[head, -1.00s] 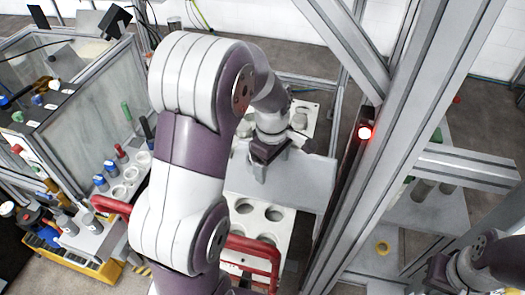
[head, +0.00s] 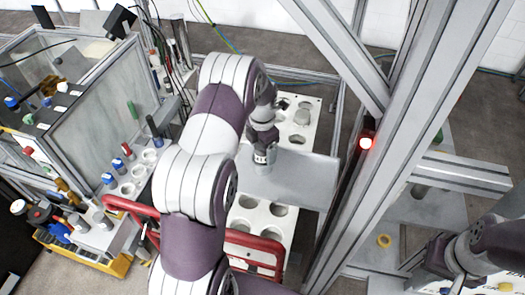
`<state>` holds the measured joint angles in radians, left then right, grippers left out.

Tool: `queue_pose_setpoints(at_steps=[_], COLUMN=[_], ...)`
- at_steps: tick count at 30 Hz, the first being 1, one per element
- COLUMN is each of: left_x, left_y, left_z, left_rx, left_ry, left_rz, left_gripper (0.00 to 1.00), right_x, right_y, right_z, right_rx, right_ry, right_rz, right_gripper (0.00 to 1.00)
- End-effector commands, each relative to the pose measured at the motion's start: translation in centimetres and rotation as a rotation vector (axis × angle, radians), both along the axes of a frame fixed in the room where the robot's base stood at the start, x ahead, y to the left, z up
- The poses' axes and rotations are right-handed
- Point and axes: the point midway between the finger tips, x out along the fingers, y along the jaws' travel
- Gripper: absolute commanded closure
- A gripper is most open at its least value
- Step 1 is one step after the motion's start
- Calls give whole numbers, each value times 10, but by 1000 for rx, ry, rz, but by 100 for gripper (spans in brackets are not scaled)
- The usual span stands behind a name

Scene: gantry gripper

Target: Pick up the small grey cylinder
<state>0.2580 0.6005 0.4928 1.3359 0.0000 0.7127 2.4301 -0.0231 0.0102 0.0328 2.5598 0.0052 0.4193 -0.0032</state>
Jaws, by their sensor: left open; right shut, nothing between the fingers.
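A small pale grey cylinder (head: 302,117) stands in a hole of the white rack (head: 316,108) behind the gantry plate. It is small in the picture, so I cannot be sure that it is the task's cylinder. My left gripper (head: 263,162) is open, in front and to the left of that cylinder, over the left part of the grey plate (head: 305,182). Its fingers are small and hard to make out, and I see nothing held. My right gripper (head: 432,255) is shut and empty at the lower right, far from the cylinder.
A front white rack (head: 246,229) with empty holes and a red handle (head: 262,246) lie below the plate. The gantry post (head: 385,150) with a red light stands on the right. A yellow ring (head: 384,241) lies beyond it. Bottles and a yellow bin (head: 90,262) are left.

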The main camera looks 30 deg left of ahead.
Motion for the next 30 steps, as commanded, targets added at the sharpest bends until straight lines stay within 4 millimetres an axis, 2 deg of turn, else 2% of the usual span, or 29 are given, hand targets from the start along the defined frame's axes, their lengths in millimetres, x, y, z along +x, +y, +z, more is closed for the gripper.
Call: queue_pose_setpoints(at_steps=[3,8,9,16,24,26,30], left_x=[0,0,0,0,1,2,2], left_y=[0,0,0,0,1,1,1], left_z=[-10,-12,-12,-11,-6,2,35], left_rx=[0,0,0,0,2,2,3], left_ry=[0,0,0,-1,-5,-7,-10], left_rz=[0,0,0,-1,-1,-1,-1], left_gripper=[17,17,20,95,97,97,97], right_x=[0,0,0,0,0,0,0], right_y=[0,0,0,0,0,0,0], right_z=[5,3,3,3,-1,-6,-21], right_rx=[0,0,0,0,0,0,0], right_ry=[1,2,2,1,1,1,1], right_rz=[0,0,0,0,0,0,0], right_gripper=[100,100,100,100,100,100,100])
